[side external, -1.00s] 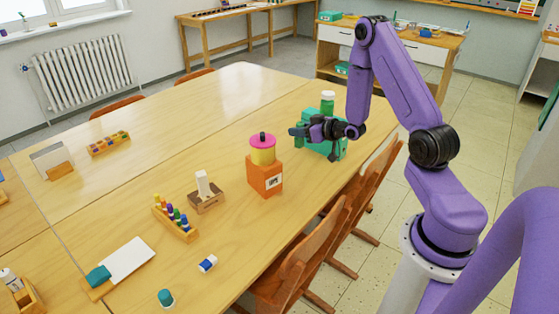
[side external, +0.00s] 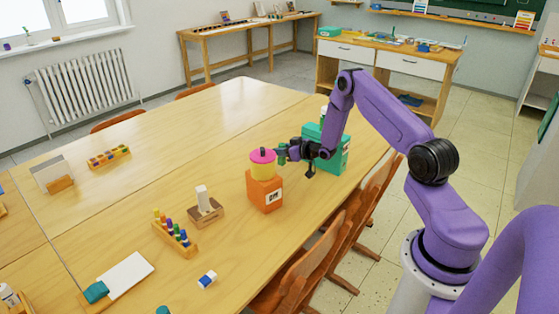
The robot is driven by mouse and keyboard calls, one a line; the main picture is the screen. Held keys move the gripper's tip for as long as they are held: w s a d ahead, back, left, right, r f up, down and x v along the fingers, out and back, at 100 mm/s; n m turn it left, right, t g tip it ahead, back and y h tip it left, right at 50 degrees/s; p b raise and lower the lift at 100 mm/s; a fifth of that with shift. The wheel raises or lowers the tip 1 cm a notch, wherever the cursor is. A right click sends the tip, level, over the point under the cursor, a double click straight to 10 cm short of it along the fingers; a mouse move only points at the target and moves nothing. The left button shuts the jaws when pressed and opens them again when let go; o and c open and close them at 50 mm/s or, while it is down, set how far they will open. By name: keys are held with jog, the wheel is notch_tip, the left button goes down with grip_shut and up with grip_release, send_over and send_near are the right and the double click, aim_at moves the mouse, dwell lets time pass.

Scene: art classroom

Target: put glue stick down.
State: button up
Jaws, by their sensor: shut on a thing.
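My gripper (side external: 285,153) is shut on a small upright green piece (side external: 282,155), which I take to be the glue stick. It is small and partly covered by the fingers. The gripper reaches in from the right and holds it above the table, just right of a yellow tub with a pink lid (side external: 262,164). The tub stands on an orange box (side external: 265,192). A gap between the green piece and the tub is hard to tell. A teal box (side external: 333,153) stands behind my wrist, partly hidden by it.
A wooden holder with a white block (side external: 205,208), a rack of coloured pegs (side external: 175,235) and an eraser (side external: 207,280) lie on the table (side external: 200,120) to the left. Chairs (side external: 320,245) line its right edge. The far middle of the table is clear.

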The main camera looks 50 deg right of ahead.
aim_at(285, 160)
jog(key=shift+w+d+f, duration=0.2)
jog(key=shift+w+f, duration=0.3)
jog(key=shift+f, duration=0.2)
jog(key=shift+w+d+f, duration=0.2)
jog(key=shift+w+f, duration=0.25)
jog(key=shift+f, duration=1.55)
jog(key=shift+f, duration=0.2)
jog(key=o, duration=1)
jog(key=shift+o, duration=0.2)
jog(key=shift+r, duration=0.1)
jog(key=shift+s+r, duration=0.1)
jog(key=v, duration=1.2)
